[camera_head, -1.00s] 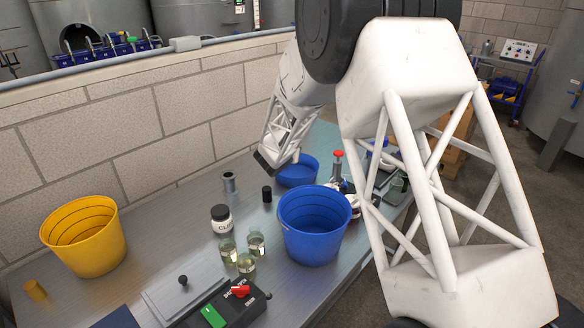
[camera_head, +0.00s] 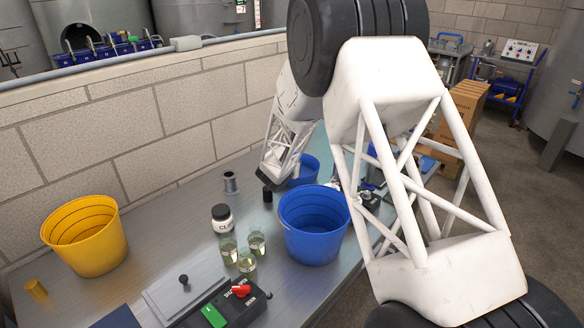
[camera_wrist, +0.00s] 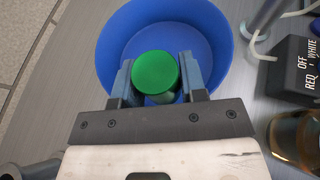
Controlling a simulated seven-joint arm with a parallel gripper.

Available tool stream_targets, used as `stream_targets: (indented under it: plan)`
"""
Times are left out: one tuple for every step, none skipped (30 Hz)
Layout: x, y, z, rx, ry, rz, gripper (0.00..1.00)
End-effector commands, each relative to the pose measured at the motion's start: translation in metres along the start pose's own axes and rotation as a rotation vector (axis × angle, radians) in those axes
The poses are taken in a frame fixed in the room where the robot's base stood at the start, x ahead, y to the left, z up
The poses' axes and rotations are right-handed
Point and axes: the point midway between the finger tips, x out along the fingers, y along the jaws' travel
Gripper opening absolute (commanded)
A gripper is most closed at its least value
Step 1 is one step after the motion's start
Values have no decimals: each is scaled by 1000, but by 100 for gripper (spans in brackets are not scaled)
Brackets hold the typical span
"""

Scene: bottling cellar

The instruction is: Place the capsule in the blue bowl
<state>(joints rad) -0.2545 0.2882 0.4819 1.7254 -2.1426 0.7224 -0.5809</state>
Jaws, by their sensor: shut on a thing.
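A green, round-topped capsule (camera_wrist: 155,73) sits between the two fingers of my gripper (camera_wrist: 157,68) in the wrist view. The fingers are shut on its sides. Below it in the wrist view is the blue bowl (camera_wrist: 208,32), and the capsule overlaps the bowl's inside in the picture. The height of the capsule above the bowl floor is hard to tell. In the head view the blue bowl (camera_head: 309,168) is partly hidden by my arm. The fingers and capsule are not clearly visible there.
A large blue bucket (camera_head: 314,243) stands in front of the bowl. A small black cylinder (camera_head: 267,195), a labelled jar (camera_head: 222,219) and several glasses stand left of it. A yellow bucket (camera_head: 88,243) is far left. A black switch box (camera_wrist: 295,70) is right of the bowl.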

Motion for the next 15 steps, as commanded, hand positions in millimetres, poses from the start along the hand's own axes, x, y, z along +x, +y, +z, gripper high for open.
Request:
stream_targets:
  plan:
    - [1,0,-3,0,0,0,33]
    - [2,0,-4,0,-1,0,33]
    - [2,0,-4,1,-1,0,33]
    - [2,0,-5,1,-1,0,33]
    - [2,0,-5,1,-1,0,33]
    - [2,0,-5,1,-1,0,33]
    - [2,0,-5,1,-1,0,33]
    - [2,0,-5,1,-1,0,33]
    - [2,0,-5,1,-1,0,33]
    - [2,0,-5,1,-1,0,33]
    - [2,0,-5,1,-1,0,33]
    - [2,0,-5,1,-1,0,33]
    - [2,0,-6,1,-1,0,33]
    - [3,0,-6,1,-1,0,33]
    - [3,0,-8,1,-1,0,33]
